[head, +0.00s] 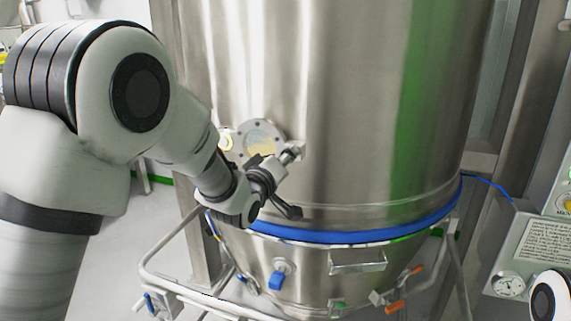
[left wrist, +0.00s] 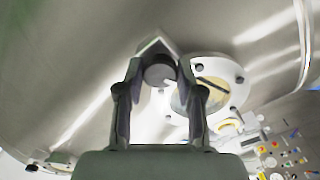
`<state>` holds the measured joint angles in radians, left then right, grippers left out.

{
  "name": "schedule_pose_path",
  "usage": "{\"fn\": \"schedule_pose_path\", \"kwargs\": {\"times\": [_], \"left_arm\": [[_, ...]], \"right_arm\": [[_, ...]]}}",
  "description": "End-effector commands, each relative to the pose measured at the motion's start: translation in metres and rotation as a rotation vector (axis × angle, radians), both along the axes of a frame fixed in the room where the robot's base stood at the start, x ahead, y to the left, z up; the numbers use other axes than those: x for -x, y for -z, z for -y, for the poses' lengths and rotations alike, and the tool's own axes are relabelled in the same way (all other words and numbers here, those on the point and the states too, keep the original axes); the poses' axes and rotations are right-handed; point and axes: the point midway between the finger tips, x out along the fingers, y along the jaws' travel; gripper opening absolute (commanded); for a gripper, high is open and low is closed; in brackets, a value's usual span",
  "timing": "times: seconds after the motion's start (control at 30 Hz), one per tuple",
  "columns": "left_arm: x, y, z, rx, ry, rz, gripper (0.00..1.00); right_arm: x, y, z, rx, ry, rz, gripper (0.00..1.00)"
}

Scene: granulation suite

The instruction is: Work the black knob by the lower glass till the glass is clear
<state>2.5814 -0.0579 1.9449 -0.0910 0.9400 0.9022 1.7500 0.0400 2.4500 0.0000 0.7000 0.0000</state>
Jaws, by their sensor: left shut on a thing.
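The lower glass (head: 263,147) is a round bolted sight glass on the steel vessel wall. Yellowish residue covers part of its pane, and in the left wrist view (left wrist: 188,98) a dark bar crosses it. The black knob (left wrist: 160,75) is beside the glass, seen end-on and dark grey between my left fingers; my gripper mostly hides it in the head view. My left gripper (head: 280,172) is shut on the knob, just right of and below the glass. My right gripper is not in view.
A blue band (head: 350,235) rings the vessel below the glass.

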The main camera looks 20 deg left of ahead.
Motion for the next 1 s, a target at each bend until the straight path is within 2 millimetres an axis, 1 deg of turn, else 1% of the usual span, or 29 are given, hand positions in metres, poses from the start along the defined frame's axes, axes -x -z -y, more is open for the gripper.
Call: {"fn": "schedule_pose_path", "kwargs": {"times": [0.2, 0.4, 0.63, 1.0], "left_arm": [[-0.0002, -0.0007, -0.0004, 0.166, -0.001, -0.012, 0.02], [-0.0004, -0.0008, -0.0005, 0.271, -0.001, -0.025, 0.02], [-0.0003, -0.0011, -0.0006, 0.328, -0.001, -0.031, 0.02], [-0.0003, -0.0012, -0.0006, 0.337, -0.001, -0.032, 0.02]], "right_arm": [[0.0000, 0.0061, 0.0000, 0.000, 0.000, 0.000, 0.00], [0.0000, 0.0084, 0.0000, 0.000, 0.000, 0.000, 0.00], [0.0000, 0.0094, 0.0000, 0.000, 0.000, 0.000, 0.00], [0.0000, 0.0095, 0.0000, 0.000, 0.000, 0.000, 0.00]]}}
